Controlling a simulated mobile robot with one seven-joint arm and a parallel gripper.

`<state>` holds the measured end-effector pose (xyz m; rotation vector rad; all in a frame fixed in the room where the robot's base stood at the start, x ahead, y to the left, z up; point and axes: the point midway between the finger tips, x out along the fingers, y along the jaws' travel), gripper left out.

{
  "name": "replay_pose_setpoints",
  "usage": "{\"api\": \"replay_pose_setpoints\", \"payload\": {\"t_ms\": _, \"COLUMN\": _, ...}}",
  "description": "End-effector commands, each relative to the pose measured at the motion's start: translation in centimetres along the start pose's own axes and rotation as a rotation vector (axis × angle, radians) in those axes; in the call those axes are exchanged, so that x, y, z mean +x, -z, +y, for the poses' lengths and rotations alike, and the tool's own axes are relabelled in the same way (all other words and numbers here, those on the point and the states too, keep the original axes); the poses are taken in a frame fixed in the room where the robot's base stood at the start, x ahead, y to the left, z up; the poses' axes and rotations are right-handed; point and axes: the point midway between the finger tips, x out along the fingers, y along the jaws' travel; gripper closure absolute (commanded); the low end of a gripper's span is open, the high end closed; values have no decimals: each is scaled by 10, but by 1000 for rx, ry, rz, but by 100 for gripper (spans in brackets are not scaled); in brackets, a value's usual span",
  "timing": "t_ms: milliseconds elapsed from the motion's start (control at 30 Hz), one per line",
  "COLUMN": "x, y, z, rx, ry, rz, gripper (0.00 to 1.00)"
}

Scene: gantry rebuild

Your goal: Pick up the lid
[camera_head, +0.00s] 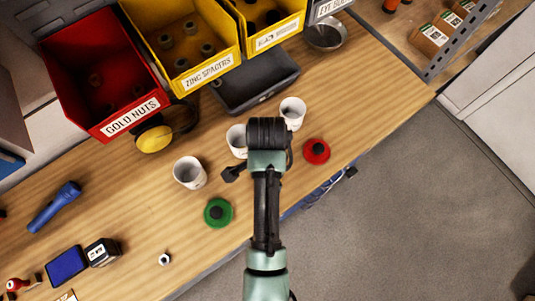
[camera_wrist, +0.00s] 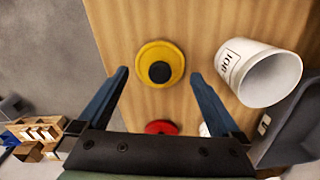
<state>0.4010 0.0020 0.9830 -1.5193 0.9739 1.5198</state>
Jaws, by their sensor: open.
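A round yellow lid with a black knob (camera_wrist: 176,58) lies flat on the wooden bench in the wrist view. My gripper (camera_wrist: 159,74) is open above it, with one finger on each side in the picture and nothing between them. In the head view my arm hides this lid. A red lid with a dark knob (camera_head: 317,151) lies to the right of my arm; it also shows in the wrist view (camera_wrist: 161,125), partly hidden by my gripper. A green lid (camera_head: 217,212) lies to the left of my arm.
White cups stand on the bench at left (camera_head: 190,173), beside my arm (camera_head: 236,141) and behind it (camera_head: 292,112). A dark tray (camera_head: 256,88) and labelled red (camera_head: 85,65) and yellow bins stand at the back. A blue flashlight (camera_head: 53,207) lies left. The bench's front edge is close.

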Motion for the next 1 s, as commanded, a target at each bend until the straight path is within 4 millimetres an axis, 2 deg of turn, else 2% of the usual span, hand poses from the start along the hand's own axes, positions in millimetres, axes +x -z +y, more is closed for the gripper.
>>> {"api": "replay_pose_setpoints", "payload": {"t_ms": 200, "x": 26, "y": 1, "z": 1, "rx": -1, "ry": -2, "rz": -1, "gripper": 0}}
{"api": "replay_pose_setpoints", "payload": {"t_ms": 500, "x": 31, "y": 2, "z": 0, "rx": 0, "ry": 1, "rz": 0, "gripper": 0}}
{"api": "replay_pose_setpoints", "payload": {"t_ms": 833, "x": 30, "y": 2, "z": 0, "rx": -1, "ry": 1, "rz": 0, "gripper": 59}}
{"api": "replay_pose_setpoints", "payload": {"t_ms": 1000, "x": 30, "y": 2, "z": 0, "rx": -1, "ry": 1, "rz": 0, "gripper": 59}}
